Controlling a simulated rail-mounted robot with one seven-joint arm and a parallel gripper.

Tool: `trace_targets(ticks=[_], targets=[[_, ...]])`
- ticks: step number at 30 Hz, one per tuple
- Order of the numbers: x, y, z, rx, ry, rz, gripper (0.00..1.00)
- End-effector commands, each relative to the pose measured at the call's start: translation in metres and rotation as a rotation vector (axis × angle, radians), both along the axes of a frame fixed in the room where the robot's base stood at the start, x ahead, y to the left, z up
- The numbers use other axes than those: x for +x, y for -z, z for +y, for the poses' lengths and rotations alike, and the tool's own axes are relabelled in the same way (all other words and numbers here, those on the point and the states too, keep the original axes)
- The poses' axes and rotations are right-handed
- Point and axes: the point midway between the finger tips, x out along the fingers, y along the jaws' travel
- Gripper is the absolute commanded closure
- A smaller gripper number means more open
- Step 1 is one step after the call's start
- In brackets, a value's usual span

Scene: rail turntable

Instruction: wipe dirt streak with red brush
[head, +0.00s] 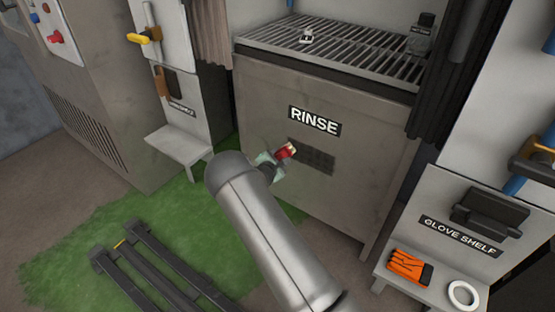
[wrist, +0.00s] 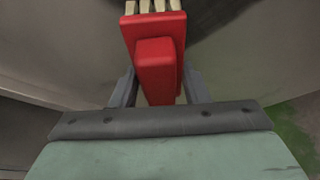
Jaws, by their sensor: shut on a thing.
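My gripper (wrist: 158,92) is shut on the red brush (wrist: 155,62), with one finger on each side of its red body. The pale bristles (wrist: 152,6) point away from the gripper, toward the top of the wrist view. In the head view the red brush (head: 285,151) is small, in front of the cabinet marked RINSE. A dark rectangular patch (head: 312,157) that looks like the dirt streak is on the cabinet's front, just right of the brush. I cannot tell whether the bristles touch the panel.
The RINSE cabinet (head: 265,95) has a grate (head: 345,48) on top with a small item and a dark bottle (head: 421,35). A glove shelf at right holds orange gloves (head: 408,266) and a white ring (head: 463,294). Dark rails (head: 150,262) lie on the floor at lower left.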

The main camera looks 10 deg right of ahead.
Motion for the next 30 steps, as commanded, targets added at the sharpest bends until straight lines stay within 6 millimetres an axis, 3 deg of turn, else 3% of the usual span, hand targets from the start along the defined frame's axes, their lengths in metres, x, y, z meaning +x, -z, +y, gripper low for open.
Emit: trace_targets(ticks=[14, 30], targets=[[0.005, -0.001, -0.007, -0.001, 0.001, -0.001, 0.77], [-0.021, -0.001, -0.029, -0.001, 0.001, -0.001, 0.77]])
